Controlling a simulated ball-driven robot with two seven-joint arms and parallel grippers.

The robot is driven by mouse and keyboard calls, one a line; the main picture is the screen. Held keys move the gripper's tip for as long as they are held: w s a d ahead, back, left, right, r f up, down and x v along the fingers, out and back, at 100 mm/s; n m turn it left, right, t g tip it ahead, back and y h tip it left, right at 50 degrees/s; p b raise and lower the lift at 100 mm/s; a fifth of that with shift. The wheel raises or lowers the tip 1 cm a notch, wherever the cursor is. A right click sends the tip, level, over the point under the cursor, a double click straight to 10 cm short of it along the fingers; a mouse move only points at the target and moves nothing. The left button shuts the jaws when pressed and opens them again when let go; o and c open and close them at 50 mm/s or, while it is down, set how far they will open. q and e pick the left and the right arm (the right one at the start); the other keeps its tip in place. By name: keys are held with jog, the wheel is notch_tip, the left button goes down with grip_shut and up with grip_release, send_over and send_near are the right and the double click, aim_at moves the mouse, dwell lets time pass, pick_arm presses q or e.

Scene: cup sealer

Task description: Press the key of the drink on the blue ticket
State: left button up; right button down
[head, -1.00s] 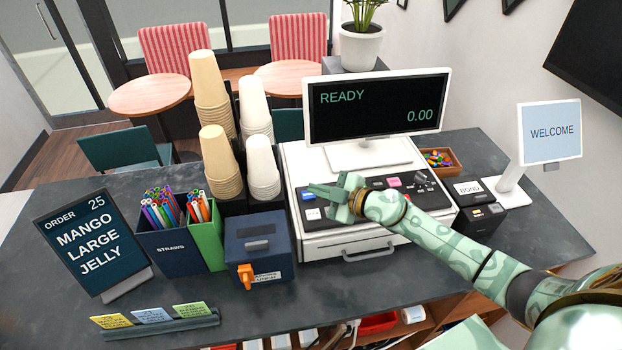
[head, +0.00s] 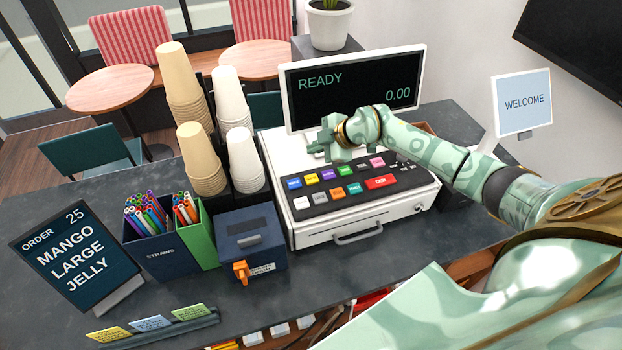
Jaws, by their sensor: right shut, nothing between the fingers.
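The blue ticket (head: 151,324) stands in a dark holder at the front left of the counter; its print is too small to read. The register's key panel (head: 362,197) shows two rows of coloured keys: a blue key (head: 293,183), a yellow key (head: 311,178), a purple key (head: 327,174), a green key (head: 345,171) and a pink key (head: 377,162) at the back, and white, grey, orange, teal and a wide red key (head: 381,182) in front. Key labels are unreadable. My right gripper (head: 316,149) is shut and empty, above the panel's back edge, before the screen. My left gripper is out of view.
A yellow ticket (head: 109,333) and a green ticket (head: 191,313) flank the blue one. The screen (head: 352,88) reads READY 0.00. An order sign (head: 68,255) reads MANGO LARGE JELLY. Cup stacks (head: 240,160), straw boxes (head: 160,256) and a blue box (head: 250,241) stand left of the register.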

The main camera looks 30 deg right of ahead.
jog(key=b, duration=0.7)
send_over(315, 180)
notch_tip(315, 180, down, 7)
jog(key=shift+r, duration=0.15)
jog(key=shift+f+b, duration=0.5)
jog(key=shift+f, duration=0.35)
jog(key=shift+f, duration=0.1)
dwell(0.7)
jog(key=shift+f, duration=0.25)
jog(key=shift+f, duration=0.5)
dwell(0.8)
jog(key=shift+r+p, duration=0.9)
jog(key=shift+p, duration=0.45)
